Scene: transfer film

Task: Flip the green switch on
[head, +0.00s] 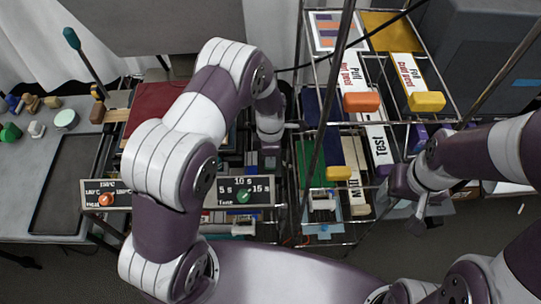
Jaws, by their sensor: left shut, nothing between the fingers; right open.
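A dark control panel (222,199) with "5 s", "10 s" and "15 s" marks carries a round green knob (244,196). No other green control is clearly visible, and I cannot tell its on or off state. My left arm arches over the machine. My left gripper (270,158) points down behind the panel, above and right of the green knob, apart from it in the picture. It is shut and empty, its fingertips small and dark. My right gripper (418,217) is open and empty at the right, beside the wire rack.
A temperature panel (92,190) with an orange knob (106,199) sits at the left. A wire rack (352,128) holds labelled boxes and rolls at the right. A grey table (25,185) with a dark tray (66,175) and small items stands at the far left.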

